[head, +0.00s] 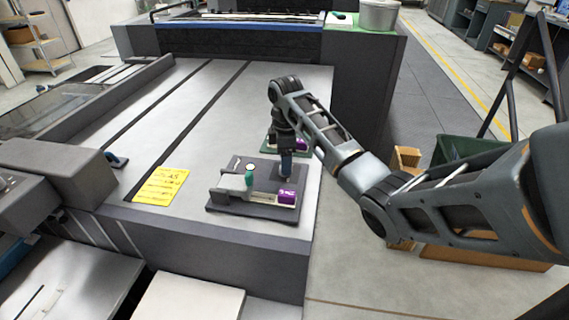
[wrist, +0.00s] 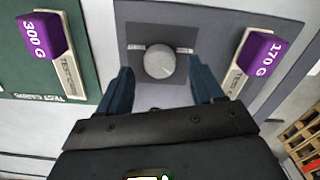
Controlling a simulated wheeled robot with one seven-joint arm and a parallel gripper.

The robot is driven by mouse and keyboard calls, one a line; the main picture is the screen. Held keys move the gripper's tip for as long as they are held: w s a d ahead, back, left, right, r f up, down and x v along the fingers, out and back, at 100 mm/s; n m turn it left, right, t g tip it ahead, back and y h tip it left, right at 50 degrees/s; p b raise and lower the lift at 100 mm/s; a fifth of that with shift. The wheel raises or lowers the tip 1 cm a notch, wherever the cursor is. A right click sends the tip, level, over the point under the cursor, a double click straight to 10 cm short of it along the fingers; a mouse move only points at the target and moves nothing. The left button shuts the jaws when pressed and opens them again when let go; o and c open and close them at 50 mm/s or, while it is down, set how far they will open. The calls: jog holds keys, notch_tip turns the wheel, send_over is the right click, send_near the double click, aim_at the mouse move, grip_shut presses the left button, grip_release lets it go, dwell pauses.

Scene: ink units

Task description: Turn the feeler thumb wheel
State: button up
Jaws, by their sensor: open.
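The thumb wheel (wrist: 159,61) is a round grey knob with a pointer mark, set on a dark square plate (wrist: 146,90) between two small light labels in the wrist view. My gripper (wrist: 161,72) is open, with one blue finger on each side of the wheel and gaps showing between fingers and wheel. In the head view my gripper (head: 286,178) points down over the dark mat (head: 225,209), and its fingers hide the wheel. A purple block marked 170 G (wrist: 257,52) lies on a test card right of the wheel. It also shows in the head view (head: 287,197).
A purple block marked 300 G (wrist: 39,33) lies on a card on a green mat (wrist: 88,70). A grey fixture with a green-topped post (head: 249,178) stands on the dark mat. A yellow note (head: 161,186) lies left. Cardboard boxes (head: 405,158) are on the floor.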

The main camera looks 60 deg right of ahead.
jog(key=shift+f, duration=1)
